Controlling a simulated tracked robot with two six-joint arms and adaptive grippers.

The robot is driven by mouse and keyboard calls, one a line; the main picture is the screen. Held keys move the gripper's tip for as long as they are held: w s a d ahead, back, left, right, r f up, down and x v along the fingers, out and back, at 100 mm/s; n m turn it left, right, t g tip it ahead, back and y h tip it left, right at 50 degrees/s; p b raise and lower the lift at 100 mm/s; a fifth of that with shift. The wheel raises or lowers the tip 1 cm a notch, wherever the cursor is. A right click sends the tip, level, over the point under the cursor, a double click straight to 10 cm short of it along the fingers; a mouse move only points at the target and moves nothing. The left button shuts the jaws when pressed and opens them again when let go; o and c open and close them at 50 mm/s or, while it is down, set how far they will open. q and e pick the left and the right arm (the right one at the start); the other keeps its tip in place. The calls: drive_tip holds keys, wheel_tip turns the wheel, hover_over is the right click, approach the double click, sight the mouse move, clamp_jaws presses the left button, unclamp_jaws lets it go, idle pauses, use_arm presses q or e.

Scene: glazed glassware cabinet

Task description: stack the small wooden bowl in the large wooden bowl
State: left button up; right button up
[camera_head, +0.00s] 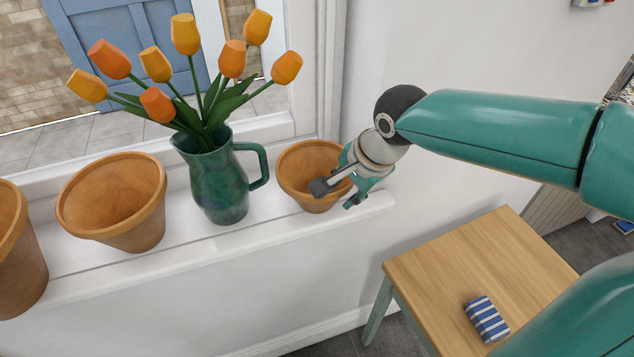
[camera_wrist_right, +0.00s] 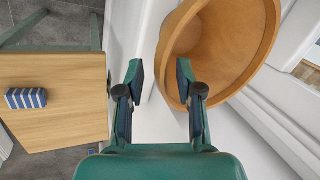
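I see no thing that is clearly a wooden bowl. Several orange-brown, flared pots stand on the white windowsill, and they look like terracotta. The small pot (camera_head: 299,168) is at the right end of the sill, and it also shows in the right wrist view (camera_wrist_right: 238,42). A larger pot (camera_head: 112,204) stands left of the jug, and another pot (camera_head: 16,256) is cut off at the left edge. My right gripper (camera_head: 337,193) is open and empty at the small pot's right side. One finger overlaps the pot, the other is outside it; contact is unclear. My left gripper is out of view.
A green jug (camera_head: 217,186) with orange tulips stands between the larger and small pots. The windowsill (camera_head: 180,250) is narrow. Below right, a wooden table (camera_head: 455,262) carries a blue-and-white striped item (camera_head: 486,319); most of its top is clear.

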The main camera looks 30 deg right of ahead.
sight(334, 197)
drive_tip(key=x, duration=0.2)
drive_tip(key=p+x, duration=0.1)
drive_tip(key=x, duration=0.2)
drive_tip(key=shift+w+a, duration=0.15)
drive_tip(key=shift+w, duration=0.2)
clamp_jaws()
drive_tip(key=shift+r, duration=0.1)
